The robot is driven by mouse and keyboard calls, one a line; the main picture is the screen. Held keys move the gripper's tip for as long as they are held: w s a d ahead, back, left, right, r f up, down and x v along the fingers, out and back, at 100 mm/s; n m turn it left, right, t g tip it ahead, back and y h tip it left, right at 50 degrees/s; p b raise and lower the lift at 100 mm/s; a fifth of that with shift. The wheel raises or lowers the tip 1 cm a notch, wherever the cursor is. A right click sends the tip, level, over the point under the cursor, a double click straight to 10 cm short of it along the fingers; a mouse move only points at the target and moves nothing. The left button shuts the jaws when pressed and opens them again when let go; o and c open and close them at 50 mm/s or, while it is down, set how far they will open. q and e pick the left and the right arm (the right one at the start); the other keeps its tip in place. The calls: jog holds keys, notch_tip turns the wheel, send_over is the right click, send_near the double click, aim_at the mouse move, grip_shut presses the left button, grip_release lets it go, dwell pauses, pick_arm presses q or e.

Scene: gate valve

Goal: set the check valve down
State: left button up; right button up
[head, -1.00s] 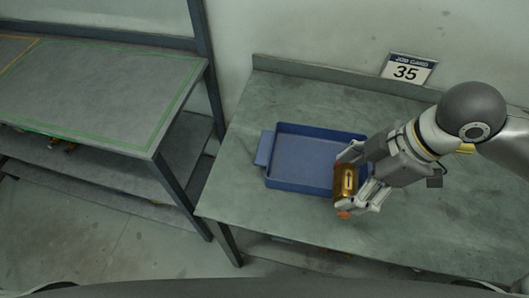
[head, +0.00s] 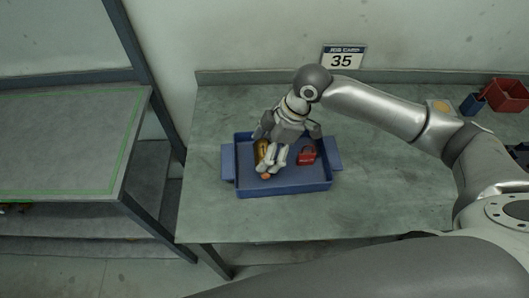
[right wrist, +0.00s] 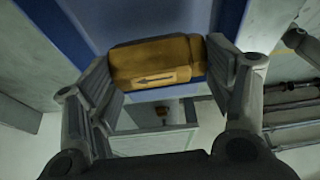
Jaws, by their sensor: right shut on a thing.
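The check valve is a brass-coloured body (head: 262,151) with an orange-red end in the head view. In the right wrist view the brass body (right wrist: 158,60) shows an arrow label and lies across between the finger pads. My right gripper (head: 270,163) is shut on it, fingers pointing down, within the outline of the blue tray (head: 300,190), left of its middle. In the right wrist view the fingers (right wrist: 160,72) press the valve's two ends. I cannot tell whether the valve touches the tray floor. My left gripper is not in view.
A red padlock-like object (head: 307,156) lies in the tray, right of my gripper. A red bin (head: 508,95) and a small blue container (head: 472,104) stand at the bench's far right. The bench (head: 390,200) is clear around the tray. A job card sign (head: 343,58) reads 35.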

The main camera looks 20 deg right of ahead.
aim_at(264, 154)
jog(key=shift+w+a+f, duration=0.1)
jog(key=shift+w+f, duration=0.35)
jog(key=shift+f, duration=0.05)
notch_tip(264, 154, down, 2)
jog(key=shift+f+p, duration=0.1)
jog(key=shift+p, duration=0.65)
jog(key=shift+f, duration=0.4)
jog(key=shift+f, duration=0.1)
jog(key=o, duration=1.5)
jog(key=shift+s, duration=0.1)
jog(key=b+v, duration=0.2)
jog(key=v, duration=1)
